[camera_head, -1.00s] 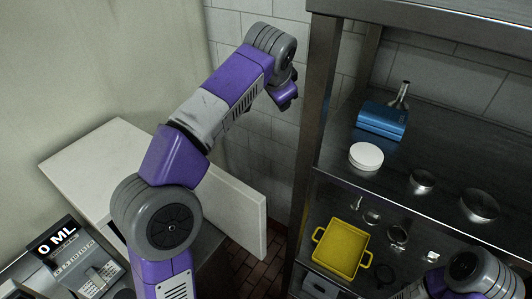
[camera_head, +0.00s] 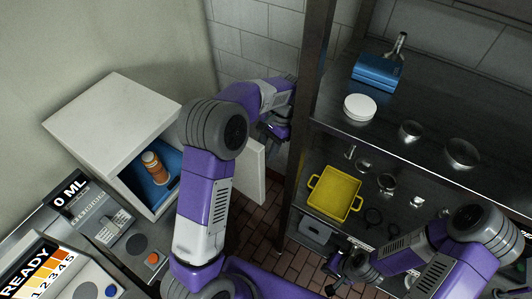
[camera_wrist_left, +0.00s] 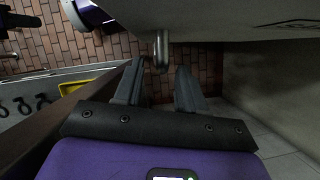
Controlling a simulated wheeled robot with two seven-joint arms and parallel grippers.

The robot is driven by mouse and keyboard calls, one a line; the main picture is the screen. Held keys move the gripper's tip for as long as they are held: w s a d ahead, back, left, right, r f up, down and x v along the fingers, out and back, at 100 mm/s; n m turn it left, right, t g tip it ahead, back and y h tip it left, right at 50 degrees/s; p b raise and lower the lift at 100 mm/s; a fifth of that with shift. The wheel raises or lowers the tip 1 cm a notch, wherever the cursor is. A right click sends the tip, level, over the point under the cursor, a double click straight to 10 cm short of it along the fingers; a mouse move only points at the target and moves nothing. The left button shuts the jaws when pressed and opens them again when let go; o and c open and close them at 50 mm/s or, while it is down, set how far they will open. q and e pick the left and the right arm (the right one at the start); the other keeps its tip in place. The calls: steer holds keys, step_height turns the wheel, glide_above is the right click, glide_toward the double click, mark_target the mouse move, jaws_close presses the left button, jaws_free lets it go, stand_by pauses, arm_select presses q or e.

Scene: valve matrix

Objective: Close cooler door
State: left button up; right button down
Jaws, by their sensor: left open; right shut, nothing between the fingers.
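The cooler (camera_head: 110,115) is a white box at the left in the head view. Its front is open, showing a blue interior with an orange-brown bottle (camera_head: 155,168) inside. The white cooler door (camera_head: 252,172) stands swung open to the right, partly hidden behind my left arm. My left gripper (camera_head: 273,132) is near the door's far end. In the left wrist view the left gripper's fingers (camera_wrist_left: 158,88) are spread and empty, and a metal handle (camera_wrist_left: 161,48) on the grey panel (camera_wrist_left: 225,18) sits just ahead, between the tips. My right gripper (camera_head: 336,274) is shut and empty at lower right.
A metal shelf rack stands right of the door, its post (camera_head: 305,130) close to my left gripper. It holds a yellow tray (camera_head: 334,193), a blue object (camera_head: 376,72) and metal dishes. A machine with a "0 ML" display (camera_head: 70,190) stands front left. Brick floor shows below.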

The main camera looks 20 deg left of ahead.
arm_select(q)
steer(key=shift+x, duration=1.2)
jaws_close()
